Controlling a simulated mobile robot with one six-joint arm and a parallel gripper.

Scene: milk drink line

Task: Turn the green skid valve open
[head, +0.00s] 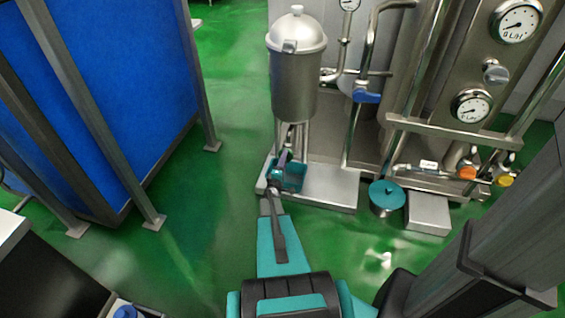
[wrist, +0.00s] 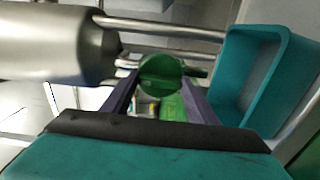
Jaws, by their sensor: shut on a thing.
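The green skid valve (wrist: 160,68) shows in the wrist view as a round green knob with a raised bar across it. It sits below the steel tank, between the two fingers of my gripper (wrist: 160,82). My gripper is shut on the knob, one finger on each side. In the head view my gripper (head: 277,172) is at the foot of the lidded steel tank (head: 294,88), by the skid's left end. The knob is hidden there by my arm and gripper, so I cannot tell its turn angle from that view.
A teal open bin (wrist: 233,75) stands close to the right of my gripper; it also shows in the head view (head: 297,181). Pipes and gauges (head: 470,106) fill the right. A teal-lidded pot (head: 387,195) stands in front. Green floor (head: 205,240) is clear at left.

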